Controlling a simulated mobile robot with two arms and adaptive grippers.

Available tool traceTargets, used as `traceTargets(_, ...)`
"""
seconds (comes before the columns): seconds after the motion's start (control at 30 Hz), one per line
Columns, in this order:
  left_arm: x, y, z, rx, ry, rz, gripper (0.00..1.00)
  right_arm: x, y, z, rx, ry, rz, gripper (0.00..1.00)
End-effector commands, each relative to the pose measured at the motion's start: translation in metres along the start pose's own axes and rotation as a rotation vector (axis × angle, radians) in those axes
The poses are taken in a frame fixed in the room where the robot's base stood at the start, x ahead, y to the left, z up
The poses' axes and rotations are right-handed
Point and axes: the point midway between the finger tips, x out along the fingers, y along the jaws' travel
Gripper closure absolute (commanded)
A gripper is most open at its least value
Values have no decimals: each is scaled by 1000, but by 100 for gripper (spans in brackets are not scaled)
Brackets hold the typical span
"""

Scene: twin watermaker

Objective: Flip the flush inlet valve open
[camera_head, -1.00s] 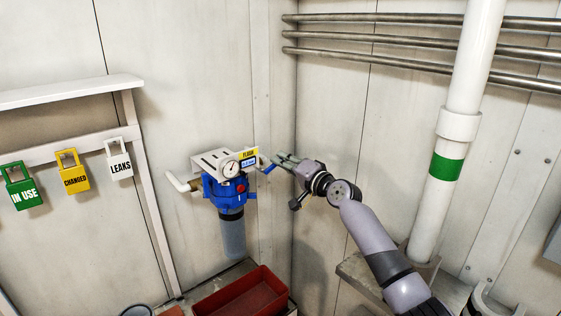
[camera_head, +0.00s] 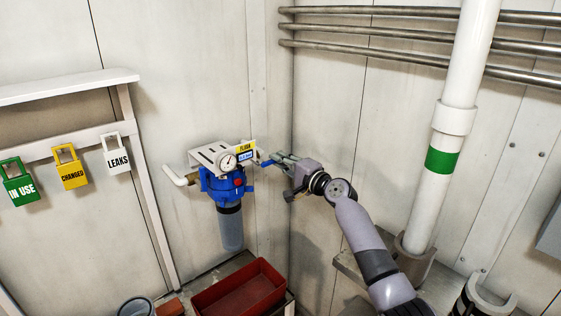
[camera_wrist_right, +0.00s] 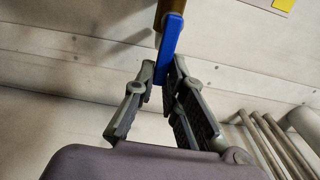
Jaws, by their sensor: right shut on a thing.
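The flush inlet valve's blue lever (camera_head: 267,163) sticks out to the right of the blue filter housing (camera_head: 226,185), under the yellow FLUSH label (camera_head: 246,147). My right gripper (camera_head: 276,161) reaches it from the right. In the right wrist view the blue lever (camera_wrist_right: 169,47) runs down from a brass-coloured fitting (camera_wrist_right: 171,8) to between the fingers of my right gripper (camera_wrist_right: 166,72), which are shut on its end. A white pressure gauge (camera_head: 227,161) sits on the housing's front. My left gripper does not show.
A red tray (camera_head: 238,290) stands below the filter. Green, yellow and white tags (camera_head: 70,170) hang from a rack at left. A white vertical pipe (camera_head: 443,150) with a green band stands at right. Metal pipes (camera_head: 400,36) run along the upper wall.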

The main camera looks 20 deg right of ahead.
Motion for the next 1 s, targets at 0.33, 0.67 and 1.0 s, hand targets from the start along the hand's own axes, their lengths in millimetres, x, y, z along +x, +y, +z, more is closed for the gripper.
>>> traceTargets(0.33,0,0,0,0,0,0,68,0,3,0,2,-1,5,81)
traceTargets(0.67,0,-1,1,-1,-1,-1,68,-1,2,0,0,0,2,80)
traceTargets(1.0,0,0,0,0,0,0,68,-46,3,0,-3,0,4,80)
